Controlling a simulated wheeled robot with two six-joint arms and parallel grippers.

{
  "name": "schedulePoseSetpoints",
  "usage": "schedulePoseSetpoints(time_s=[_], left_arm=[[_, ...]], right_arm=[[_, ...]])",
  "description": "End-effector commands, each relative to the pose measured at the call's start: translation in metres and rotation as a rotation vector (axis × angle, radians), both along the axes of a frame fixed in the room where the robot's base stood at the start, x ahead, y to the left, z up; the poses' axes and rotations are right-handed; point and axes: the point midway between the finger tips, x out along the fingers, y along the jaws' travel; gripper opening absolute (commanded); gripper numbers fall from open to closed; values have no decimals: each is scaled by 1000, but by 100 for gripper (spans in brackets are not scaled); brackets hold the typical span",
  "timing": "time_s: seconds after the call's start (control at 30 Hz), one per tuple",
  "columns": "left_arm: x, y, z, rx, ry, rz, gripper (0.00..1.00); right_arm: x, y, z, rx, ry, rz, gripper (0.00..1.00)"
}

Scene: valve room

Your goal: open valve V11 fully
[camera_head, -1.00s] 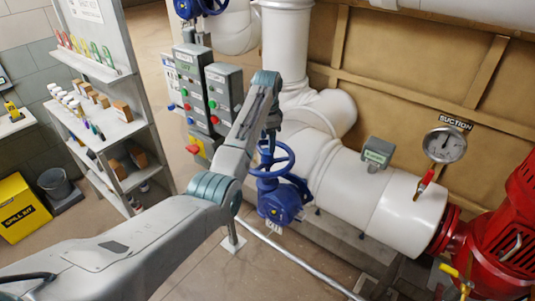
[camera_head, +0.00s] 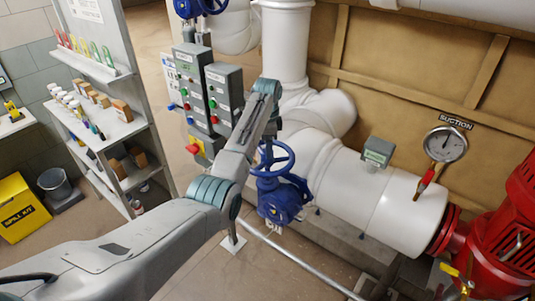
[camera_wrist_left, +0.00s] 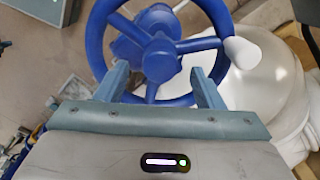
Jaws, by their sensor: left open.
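A blue handwheel (camera_head: 272,157) on a blue valve body (camera_head: 282,200) stands in front of the white pipe in the head view. A small white tag (camera_head: 273,228) hangs below it, too small to read. In the left wrist view the handwheel (camera_wrist_left: 104,28) shows its spokes, hub and a white knob (camera_wrist_left: 243,53) on the right of the rim. My left gripper (camera_wrist_left: 158,74) is open, its two fingers over the wheel's near rim, one on each side of a spoke. I cannot tell whether they touch. In the head view my forearm largely hides the hand.
Grey control boxes (camera_head: 223,95) stand behind my arm. A gauge (camera_head: 445,145) and red pump (camera_head: 505,235) are at the right. A shelf unit (camera_head: 120,130), yellow spill kit box (camera_head: 20,210) and bin (camera_head: 55,185) are at the left. A thin pipe (camera_head: 300,262) runs low across the floor.

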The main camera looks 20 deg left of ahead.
Motion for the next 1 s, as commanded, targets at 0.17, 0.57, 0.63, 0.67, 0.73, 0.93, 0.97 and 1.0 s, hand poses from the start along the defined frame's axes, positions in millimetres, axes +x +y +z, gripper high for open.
schedulePoseSetpoints(time_s=[0.17, 0.57, 0.63, 0.67, 0.73, 0.93, 0.97, 1.0], left_arm=[[0, 0, -16, 1, 1, 1, 62], [-1, 0, -42, 1, 4, 1, 62], [-1, 0, -43, 0, 5, 1, 62], [-2, 0, -44, 1, 6, 1, 62], [-2, 0, -44, 0, 8, 1, 62], [-3, 0, -47, 0, 13, 1, 36], [-3, 0, -47, 1, 13, 1, 30], [-4, 1, -47, 0, 14, 1, 22]], right_arm=[[0, 0, -3, 0, 0, 0, 0], [0, 0, -7, 0, 0, 0, 0], [0, 0, -7, 0, 0, 0, 0], [0, 0, -7, 0, 0, 0, 0], [0, 0, -8, 0, 0, 0, 0], [0, 0, -8, 0, 0, 0, 0], [0, 0, -8, 0, 0, 0, 0], [0, 0, -8, 0, 0, 0, 0]])
